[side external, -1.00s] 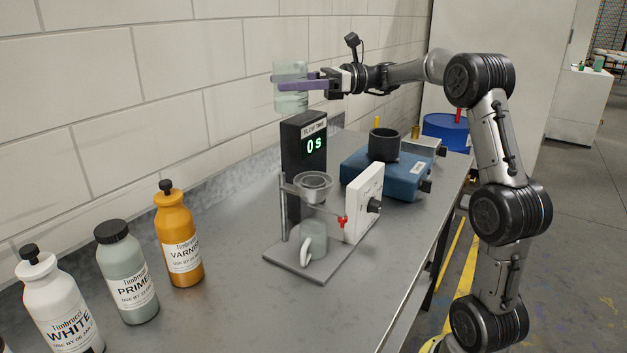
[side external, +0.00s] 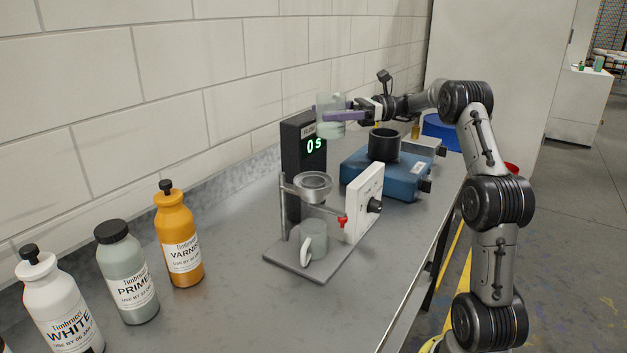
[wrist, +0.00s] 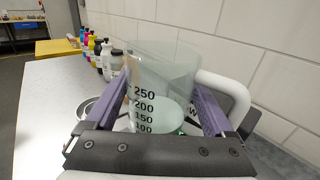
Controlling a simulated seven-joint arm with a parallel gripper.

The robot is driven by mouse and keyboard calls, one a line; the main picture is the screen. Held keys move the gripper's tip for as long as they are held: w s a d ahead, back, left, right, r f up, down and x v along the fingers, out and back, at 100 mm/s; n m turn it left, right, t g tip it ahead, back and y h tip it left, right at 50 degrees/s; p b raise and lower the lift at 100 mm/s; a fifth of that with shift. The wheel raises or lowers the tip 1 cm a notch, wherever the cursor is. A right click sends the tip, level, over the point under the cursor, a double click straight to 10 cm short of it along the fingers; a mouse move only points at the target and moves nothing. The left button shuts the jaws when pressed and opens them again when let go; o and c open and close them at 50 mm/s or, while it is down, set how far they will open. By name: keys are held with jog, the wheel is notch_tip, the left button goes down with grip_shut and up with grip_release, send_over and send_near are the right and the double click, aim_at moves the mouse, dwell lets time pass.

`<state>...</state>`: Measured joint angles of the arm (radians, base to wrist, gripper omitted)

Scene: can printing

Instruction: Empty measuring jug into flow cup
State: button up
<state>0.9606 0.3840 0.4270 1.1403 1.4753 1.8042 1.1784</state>
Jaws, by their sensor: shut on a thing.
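The clear measuring jug (side external: 330,117) is held up in the air, near upright, with pale greenish liquid in its lower part. My gripper (side external: 340,115) is shut on it, with purple fingers on both sides. In the wrist view the jug (wrist: 163,72) fills the space between the fingers, its scale facing me and its white handle (wrist: 222,88) at the right. The flow cup (side external: 313,181) sits in a ring on a stand, below and slightly left of the jug. A grey mug (side external: 315,236) stands under the cup. The cup's inside is not clearly visible.
The black timer column (side external: 303,170) reading 0 s stands close to the jug. A white panel (side external: 362,200) with a knob and a blue machine (side external: 385,178) with a dark pot are to the right. Several bottles (side external: 178,238) stand at the left. The wall is behind.

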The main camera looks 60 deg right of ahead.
aim_at(327, 123)
jog(key=shift+a, duration=0.15)
jog(key=shift+s+a+f+n+g+h, duration=0.3)
jog(key=shift+a+f+n+h, duration=0.2)
jog(key=shift+a+n+h, duration=0.4)
jog(key=shift+s+a+f+n+g+h, duration=0.2)
jog(key=shift+a+f+n+g+h, duration=0.35)
jog(key=shift+n, duration=0.65)
jog(key=shift+s+a+f+n+h, duration=0.15)
jog(key=shift+a+f+n+h, duration=0.35)
jog(key=shift+f+n+h, duration=0.15)
jog(key=shift+s+a+f+n+h, duration=0.1)
jog(key=shift+a+f+n+h, duration=0.45)
jog(key=shift+f, duration=0.35)
jog(key=shift+f+n+h, duration=0.1)
jog(key=shift+n+h, duration=0.25)
jog(key=shift+n, duration=0.05)
jog(key=shift+a+r+n+h, duration=0.1)
jog(key=shift+r+n+h, duration=0.3)
jog(key=shift+n+h, duration=0.15)
jog(key=shift+s+a+f+n+h, duration=0.1)
jog(key=shift+a+f+n+h, duration=0.05)
jog(key=shift+f+n+h, duration=0.35)
jog(key=shift+a+r+h, duration=0.2)
jog(key=shift+r+h, duration=0.05)
jog(key=shift+r, duration=0.1)
